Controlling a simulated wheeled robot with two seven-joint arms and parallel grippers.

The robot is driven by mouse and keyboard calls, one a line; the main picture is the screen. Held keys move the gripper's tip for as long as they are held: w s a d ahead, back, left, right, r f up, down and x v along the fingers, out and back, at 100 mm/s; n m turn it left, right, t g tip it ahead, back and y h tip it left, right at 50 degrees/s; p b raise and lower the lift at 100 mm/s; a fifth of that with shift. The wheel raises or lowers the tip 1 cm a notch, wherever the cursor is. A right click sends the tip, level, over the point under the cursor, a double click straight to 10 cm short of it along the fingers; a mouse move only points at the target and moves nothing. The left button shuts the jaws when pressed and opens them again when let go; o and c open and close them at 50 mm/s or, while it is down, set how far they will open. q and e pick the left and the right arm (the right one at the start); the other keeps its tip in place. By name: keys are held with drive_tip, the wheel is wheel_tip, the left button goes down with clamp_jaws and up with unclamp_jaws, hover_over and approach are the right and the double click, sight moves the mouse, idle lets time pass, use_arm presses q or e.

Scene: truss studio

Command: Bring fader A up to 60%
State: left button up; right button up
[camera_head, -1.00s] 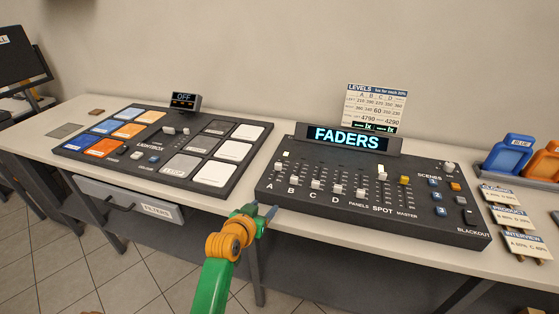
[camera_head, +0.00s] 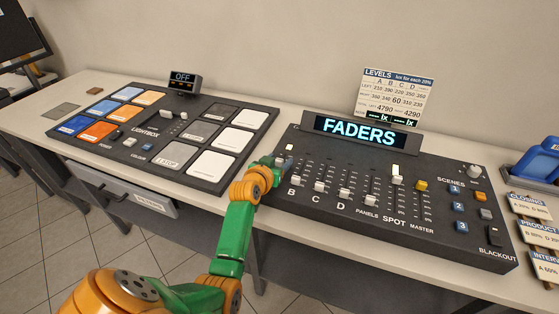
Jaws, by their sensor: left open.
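The black fader desk (camera_head: 470,248) stands on the counter at the right. My left gripper (camera_head: 272,161) is open at the desk's left end, over the place of fader A. The arm and fingers cover the A label and most of that slot. I cannot tell whether the fingers touch the knob of A. The white knobs of fader B (camera_head: 295,181), fader C (camera_head: 319,186) and fader D (camera_head: 344,194) sit low in their slots. My right gripper is not in view.
The FADERS display (camera_head: 359,132) and the LEVELS card (camera_head: 397,97) stand behind the desk. The lightbox panel (camera_head: 212,187) lies to the left. Scene buttons and the BLACKOUT switch (camera_head: 494,236) are at the desk's right. Tags and blue bottles stand at the far right.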

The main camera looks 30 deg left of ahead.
use_arm(q)
drive_tip(key=shift+w+a+f, duration=0.1)
drive_tip(key=shift+w+f, duration=0.15)
drive_tip(key=shift+w, duration=0.2)
drive_tip(key=shift+s+r, duration=0.1)
drive_tip(key=shift+s, duration=0.05)
drive_tip(key=shift+c, duration=1.3)
clamp_jaws()
